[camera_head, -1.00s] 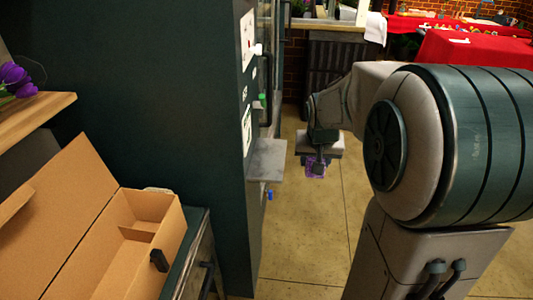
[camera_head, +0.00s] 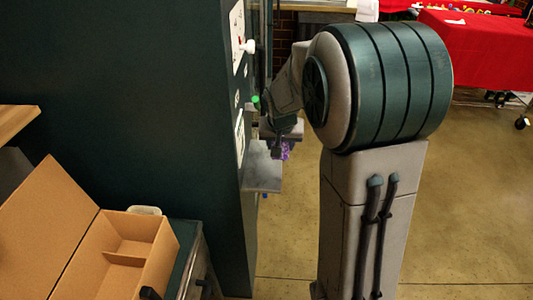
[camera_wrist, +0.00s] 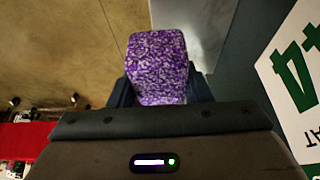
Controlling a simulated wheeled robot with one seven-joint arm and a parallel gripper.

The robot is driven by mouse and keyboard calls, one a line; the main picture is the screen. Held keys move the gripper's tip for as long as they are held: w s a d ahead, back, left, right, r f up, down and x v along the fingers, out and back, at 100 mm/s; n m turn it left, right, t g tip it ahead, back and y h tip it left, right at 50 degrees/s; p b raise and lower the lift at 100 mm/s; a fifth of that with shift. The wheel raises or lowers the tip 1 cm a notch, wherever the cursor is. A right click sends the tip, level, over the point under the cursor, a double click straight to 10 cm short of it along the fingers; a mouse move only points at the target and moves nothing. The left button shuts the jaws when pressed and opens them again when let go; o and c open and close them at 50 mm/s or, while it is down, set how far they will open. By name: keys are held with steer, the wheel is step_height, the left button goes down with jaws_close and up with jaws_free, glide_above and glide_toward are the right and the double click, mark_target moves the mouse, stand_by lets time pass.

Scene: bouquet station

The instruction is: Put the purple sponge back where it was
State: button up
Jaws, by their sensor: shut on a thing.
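The purple sponge (camera_wrist: 157,67), mottled with white, is held between the dark fingers of my gripper (camera_wrist: 160,90) in the wrist view. In the head view only a small purple part of the sponge (camera_head: 285,151) shows below my gripper (camera_head: 283,138). A grey shelf (camera_head: 263,176) sticks out from the dark green cabinet, just below and left of the sponge. The shelf (camera_wrist: 205,22) also lies beyond the sponge in the wrist view. I cannot tell whether the sponge touches it.
The tall dark green cabinet (camera_head: 130,90) stands close to the left of my arm. A white sign (camera_wrist: 297,70) is near my gripper at the right in the wrist view. An open cardboard box (camera_head: 130,225) sits lower left. The floor (camera_head: 460,220) at right is clear.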

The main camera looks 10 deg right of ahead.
mark_target(267, 160)
steer(key=w+a+f, duration=0.2)
steer(key=w+a, duration=0.1)
steer(key=shift+a+f+p, duration=0.2)
steer(key=shift+f+p, duration=0.1)
steer(key=shift+f, duration=0.05)
steer(key=shift+f+p, duration=0.35)
steer(key=shift+f, duration=1.7)
steer(key=shift+w, duration=0.1)
steer(key=shift+f, duration=0.2)
steer(key=o, duration=1)
steer(key=shift+r, duration=0.1)
steer(key=shift+c, duration=0.2)
